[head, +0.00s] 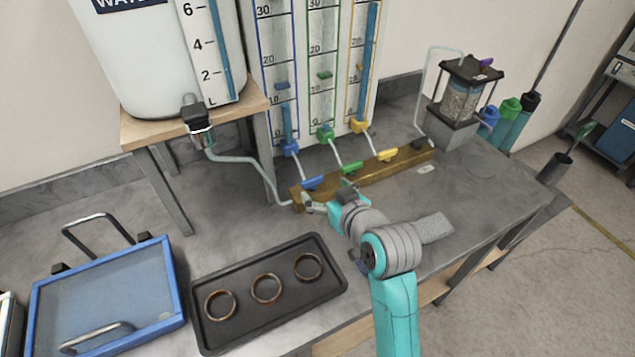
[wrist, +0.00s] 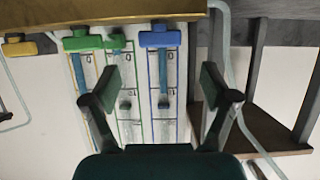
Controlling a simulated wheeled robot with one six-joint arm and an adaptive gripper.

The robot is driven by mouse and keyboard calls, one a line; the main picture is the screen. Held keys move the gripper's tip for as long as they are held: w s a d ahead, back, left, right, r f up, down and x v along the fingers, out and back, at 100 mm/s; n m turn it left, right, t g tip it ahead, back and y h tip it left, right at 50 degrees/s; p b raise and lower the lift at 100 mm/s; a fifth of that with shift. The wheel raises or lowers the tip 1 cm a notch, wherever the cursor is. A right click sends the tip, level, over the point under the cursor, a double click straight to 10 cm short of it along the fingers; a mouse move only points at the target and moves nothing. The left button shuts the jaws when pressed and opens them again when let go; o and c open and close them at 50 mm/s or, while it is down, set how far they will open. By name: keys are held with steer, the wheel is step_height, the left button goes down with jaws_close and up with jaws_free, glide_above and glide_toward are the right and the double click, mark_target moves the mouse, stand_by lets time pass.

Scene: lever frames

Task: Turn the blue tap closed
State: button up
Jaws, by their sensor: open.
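The blue tap (head: 313,183) is a small blue handle at the left end of the brass bar (head: 405,162), just below the blue-marked column. Its handle appears to lie roughly along the bar. In the wrist view the blue tap (wrist: 160,39) shows at upper centre, ahead of my fingers. My gripper (head: 313,203) is close to the bar's left end, in front of the blue tap. In the wrist view my gripper (wrist: 161,82) is open, with nothing between its two fingers. I see no contact with the tap.
A green tap (head: 350,168) and a yellow tap (head: 387,155) sit further right on the bar. A water tank (head: 150,60) on a wooden stand is behind left, with a hose to the bar.

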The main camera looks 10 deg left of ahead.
steer(key=shift+v, duration=2.05)
